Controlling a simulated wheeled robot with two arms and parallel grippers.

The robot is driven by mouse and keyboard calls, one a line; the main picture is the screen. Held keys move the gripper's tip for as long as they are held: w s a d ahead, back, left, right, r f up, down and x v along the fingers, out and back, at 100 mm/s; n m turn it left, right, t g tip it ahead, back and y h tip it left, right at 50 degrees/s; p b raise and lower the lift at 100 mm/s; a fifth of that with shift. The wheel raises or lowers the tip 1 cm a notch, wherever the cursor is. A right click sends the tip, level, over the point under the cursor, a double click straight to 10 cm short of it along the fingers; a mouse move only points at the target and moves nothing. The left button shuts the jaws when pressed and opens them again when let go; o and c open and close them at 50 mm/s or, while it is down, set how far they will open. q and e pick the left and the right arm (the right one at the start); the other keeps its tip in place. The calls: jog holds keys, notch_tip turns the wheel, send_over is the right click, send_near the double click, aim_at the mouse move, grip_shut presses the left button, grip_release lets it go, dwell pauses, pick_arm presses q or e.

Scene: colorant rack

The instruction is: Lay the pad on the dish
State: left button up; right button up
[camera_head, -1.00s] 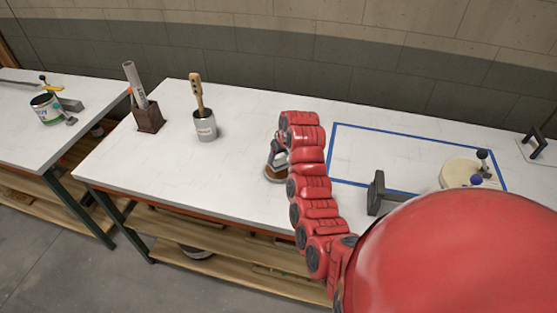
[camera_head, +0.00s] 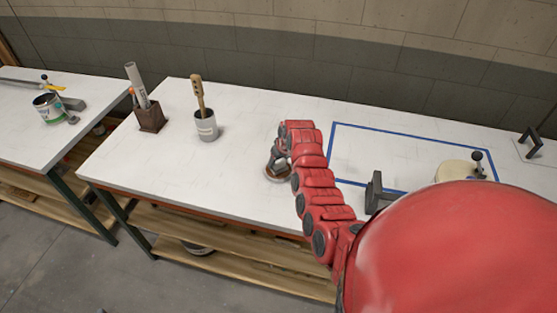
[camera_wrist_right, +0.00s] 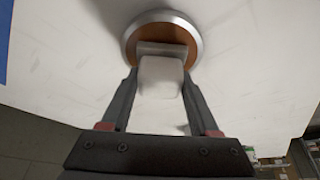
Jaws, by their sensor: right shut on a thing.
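The dish (camera_wrist_right: 131,44) is round, with a silver rim and a brown inside, on the white table in the right wrist view. It also shows in the head view (camera_head: 278,176), partly hidden by my arm. A pale block, which looks like the pad (camera_wrist_right: 160,76), is between the fingertips of my right gripper (camera_wrist_right: 162,82). The gripper is shut on it, over the dish in the picture. I cannot tell whether the pad touches the dish. In the head view my right gripper (camera_head: 280,160) is small and close above the dish. My left gripper is not in view.
A grey can with a brush (camera_head: 206,126) and a brown holder with rolls (camera_head: 150,118) stand to the left. A blue-outlined area (camera_head: 385,133) lies to the right. Near it are a dark bracket (camera_head: 376,192) and a pale round object (camera_head: 452,172). Bare table lies between.

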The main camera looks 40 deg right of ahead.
jog(key=o, duration=1.4)
jog(key=shift+f, duration=0.15)
jog(key=shift+c, duration=0.2)
